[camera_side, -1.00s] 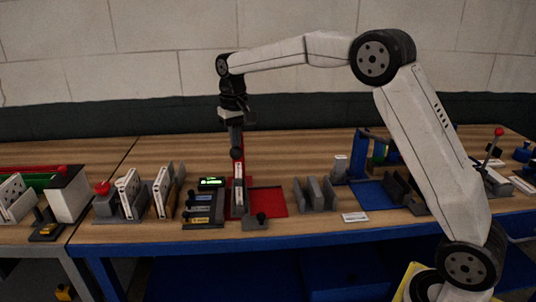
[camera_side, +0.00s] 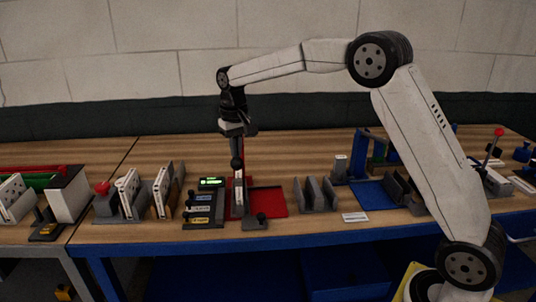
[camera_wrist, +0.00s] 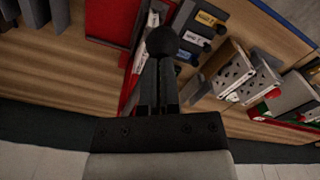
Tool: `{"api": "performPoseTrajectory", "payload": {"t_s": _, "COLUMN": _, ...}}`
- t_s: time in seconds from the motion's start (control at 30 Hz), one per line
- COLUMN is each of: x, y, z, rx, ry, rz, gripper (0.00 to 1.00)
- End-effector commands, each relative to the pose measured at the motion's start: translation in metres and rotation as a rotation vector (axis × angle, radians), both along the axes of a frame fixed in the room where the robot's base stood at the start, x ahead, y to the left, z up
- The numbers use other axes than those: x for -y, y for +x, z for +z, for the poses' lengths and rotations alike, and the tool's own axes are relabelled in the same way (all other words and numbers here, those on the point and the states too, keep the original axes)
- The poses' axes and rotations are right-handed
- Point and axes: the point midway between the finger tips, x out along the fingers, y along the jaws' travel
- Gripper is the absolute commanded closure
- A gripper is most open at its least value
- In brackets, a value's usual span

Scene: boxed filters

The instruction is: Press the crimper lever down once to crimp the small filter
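The crimper stands mid-table with a red frame (camera_side: 249,184). A pale upright piece (camera_side: 239,196), probably the small filter, is in it, partly covered by the lever. The dark lever has a round black knob (camera_side: 237,163); the knob also shows in the wrist view (camera_wrist: 161,42). My gripper (camera_side: 236,149) points straight down right above the knob and appears to touch it from above. In the wrist view the dark fingers (camera_wrist: 160,66) lie close together just behind the knob and look shut, not around it. The filter's lower end is hidden.
A red tray (camera_side: 270,201) and a grey slotted holder (camera_side: 318,196) lie to the right. White boxes in holders (camera_side: 128,190) stand farther left.

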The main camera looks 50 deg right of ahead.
Motion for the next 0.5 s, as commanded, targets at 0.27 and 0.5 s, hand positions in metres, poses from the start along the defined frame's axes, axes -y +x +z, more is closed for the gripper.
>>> {"api": "performPoseTrajectory", "payload": {"t_s": 0.27, "x": 0.0, "y": 0.0, "z": -0.01, "rx": -0.001, "ry": -0.002, "rz": -0.001, "gripper": 1.0}}
{"api": "performPoseTrajectory", "payload": {"t_s": 0.5, "x": 0.0, "y": -0.001, "z": -0.017, "rx": -0.002, "ry": -0.001, "rz": -0.001, "gripper": 1.0}}
